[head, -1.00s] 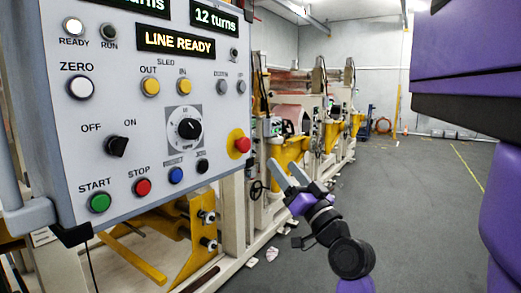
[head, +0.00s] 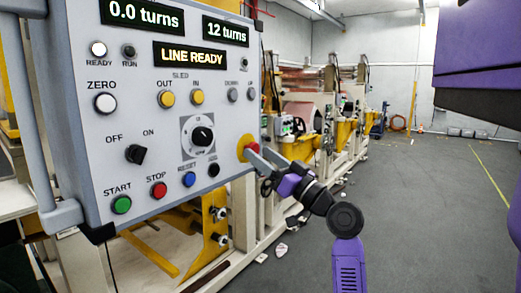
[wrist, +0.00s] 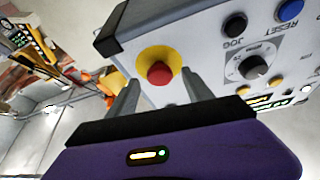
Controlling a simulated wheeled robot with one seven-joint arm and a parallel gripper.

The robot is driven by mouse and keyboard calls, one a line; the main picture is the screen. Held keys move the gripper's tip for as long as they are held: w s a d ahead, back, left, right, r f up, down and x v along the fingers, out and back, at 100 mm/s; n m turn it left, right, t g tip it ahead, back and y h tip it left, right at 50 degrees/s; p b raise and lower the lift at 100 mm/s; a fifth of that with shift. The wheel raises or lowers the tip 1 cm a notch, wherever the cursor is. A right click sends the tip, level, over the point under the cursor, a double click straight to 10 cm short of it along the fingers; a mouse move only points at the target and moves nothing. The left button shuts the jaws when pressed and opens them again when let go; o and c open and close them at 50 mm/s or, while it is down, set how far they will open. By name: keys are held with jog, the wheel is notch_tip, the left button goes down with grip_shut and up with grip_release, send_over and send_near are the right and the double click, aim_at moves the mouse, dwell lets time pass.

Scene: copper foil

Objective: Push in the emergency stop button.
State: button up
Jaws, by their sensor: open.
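The emergency stop button is a red mushroom head on a yellow round plate at the lower right of the grey control panel (head: 75,150). In the head view the red button (head: 252,147) is partly covered by my gripper (head: 257,157). In the wrist view the red button (wrist: 160,74) shows whole, between and beyond the two fingers of my gripper (wrist: 162,92). The fingers are apart with nothing held. They point at the panel on either side of the button; I cannot tell whether they touch it.
The panel also carries a black rotary knob (head: 202,137), a blue button (head: 189,179), a red stop button (head: 158,190) and a green start button (head: 121,205). The display reads LINE READY (head: 190,55). Machinery stands behind; the floor (head: 415,220) at right is open.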

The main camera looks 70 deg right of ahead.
jog(key=shift+w+d+r, duration=0.15)
jog(key=shift+w, duration=0.3)
jog(key=shift+c, duration=0.5)
grip_shut()
jog(key=shift+w+b, duration=0.45)
jog(key=shift+b, duration=0.2)
jog(key=shift+o, duration=0.5)
grip_release()
jog(key=shift+d, duration=0.1)
